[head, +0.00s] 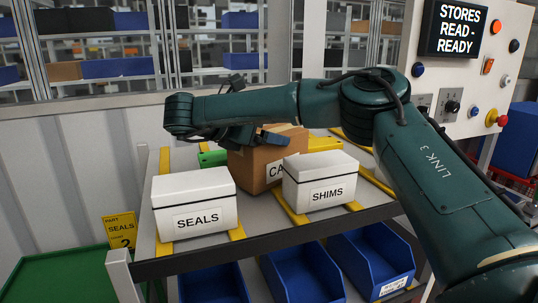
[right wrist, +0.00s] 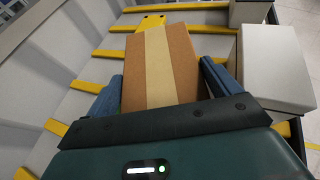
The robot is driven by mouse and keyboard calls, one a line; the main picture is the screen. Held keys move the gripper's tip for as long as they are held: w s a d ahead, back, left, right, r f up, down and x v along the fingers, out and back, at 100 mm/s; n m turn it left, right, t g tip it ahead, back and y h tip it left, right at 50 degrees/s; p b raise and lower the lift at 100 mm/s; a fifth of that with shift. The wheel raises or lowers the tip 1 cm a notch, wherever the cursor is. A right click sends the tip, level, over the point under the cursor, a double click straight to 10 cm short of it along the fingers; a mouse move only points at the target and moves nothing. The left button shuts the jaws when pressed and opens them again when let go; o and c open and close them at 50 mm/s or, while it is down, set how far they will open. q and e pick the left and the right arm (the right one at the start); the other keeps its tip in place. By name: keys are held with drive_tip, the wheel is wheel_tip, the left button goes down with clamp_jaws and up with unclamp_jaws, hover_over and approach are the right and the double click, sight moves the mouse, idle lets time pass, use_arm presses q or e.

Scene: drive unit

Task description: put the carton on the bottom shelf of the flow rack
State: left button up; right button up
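The brown carton (head: 262,172) stands on the upper shelf (head: 250,249) of the flow rack, behind and between two white boxes. Its taped top shows in the right wrist view (right wrist: 160,70). My right gripper (head: 268,137) reaches over the carton from above. In the right wrist view, its blue fingers (right wrist: 165,84) lie along opposite sides of the carton, very close to or touching it; I cannot tell if they grip. The carton's label is partly hidden by the SHIMS box. A lower level of the rack holds blue bins (head: 300,275). My left gripper is out of view.
The SEALS box (head: 195,202) is front left and the SHIMS box (head: 320,182) front right of the carton. A green item (head: 211,158) and a yellow item (head: 325,144) are behind. Yellow strips (head: 165,200) run along the shelf. A control panel (head: 465,70) stands right.

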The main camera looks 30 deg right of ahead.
drive_tip(key=c, duration=1.2)
drive_tip(key=shift+r, duration=0.1)
drive_tip(key=shift+c, duration=0.6)
